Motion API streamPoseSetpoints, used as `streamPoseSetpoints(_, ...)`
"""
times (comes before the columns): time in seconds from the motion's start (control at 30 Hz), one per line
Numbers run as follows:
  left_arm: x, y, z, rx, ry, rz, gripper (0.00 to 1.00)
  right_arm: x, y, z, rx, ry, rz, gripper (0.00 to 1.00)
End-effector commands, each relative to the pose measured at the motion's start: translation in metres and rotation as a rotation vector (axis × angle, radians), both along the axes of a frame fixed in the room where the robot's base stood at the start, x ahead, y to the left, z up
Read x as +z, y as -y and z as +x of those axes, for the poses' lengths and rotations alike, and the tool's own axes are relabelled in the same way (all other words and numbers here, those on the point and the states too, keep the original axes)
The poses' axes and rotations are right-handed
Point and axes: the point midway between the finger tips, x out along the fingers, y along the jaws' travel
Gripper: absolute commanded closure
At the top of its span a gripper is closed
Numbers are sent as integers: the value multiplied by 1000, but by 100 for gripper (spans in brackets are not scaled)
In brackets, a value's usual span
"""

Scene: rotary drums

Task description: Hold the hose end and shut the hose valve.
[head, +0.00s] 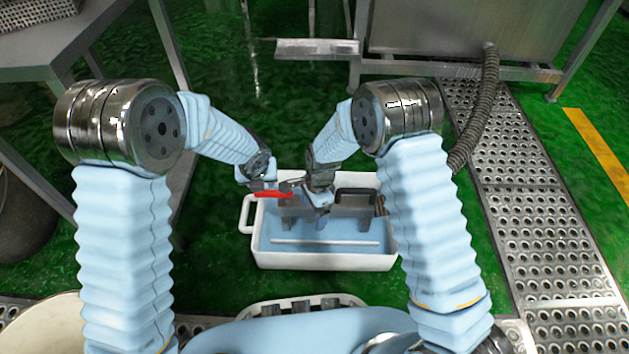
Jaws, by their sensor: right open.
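A red bar (272,194), which looks like the valve lever, lies over the left part of a white tub (325,263). My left gripper (264,184) is right above the red bar; whether it touches it, and whether its fingers are open, I cannot tell. My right gripper (319,198) is open and points down over the middle of the tub, just right of the red bar. Under it is a grey block-like body (345,211) with a dark handle shape (357,194). A hose end cannot be made out clearly; the grippers hide part of this area.
A ribbed hose (488,90) hangs from the steel machine (460,30) at the back right. A steel table (60,35) stands at the left. A perforated metal walkway (530,180) runs along the right. A pale bar (325,243) spans the tub's front.

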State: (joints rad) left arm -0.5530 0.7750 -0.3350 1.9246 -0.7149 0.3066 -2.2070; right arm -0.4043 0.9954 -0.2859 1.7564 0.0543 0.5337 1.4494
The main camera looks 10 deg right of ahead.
Motion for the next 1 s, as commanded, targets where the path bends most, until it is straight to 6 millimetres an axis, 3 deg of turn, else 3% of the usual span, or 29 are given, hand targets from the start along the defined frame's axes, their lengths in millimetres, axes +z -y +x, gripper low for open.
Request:
streamPoseSetpoints(0.03,0,0,0,0,0,0,57,8,2,18,-96,11,-34,11)
streamPoseSetpoints(0.13,0,0,0,1,0,0,57,24,8,43,-273,23,-86,11)
streamPoseSetpoints(0.37,0,0,0,1,-1,0,57,37,13,66,-450,41,-131,11)
streamPoseSetpoints(0.53,0,0,0,1,-1,0,57,14,14,66,-457,39,-133,11)
streamPoseSetpoints(0.8,0,0,0,1,-1,0,57,-46,14,66,-457,40,-131,11)
streamPoseSetpoints(1.0,0,0,0,1,0,0,57,-80,14,66,-455,41,-131,11)
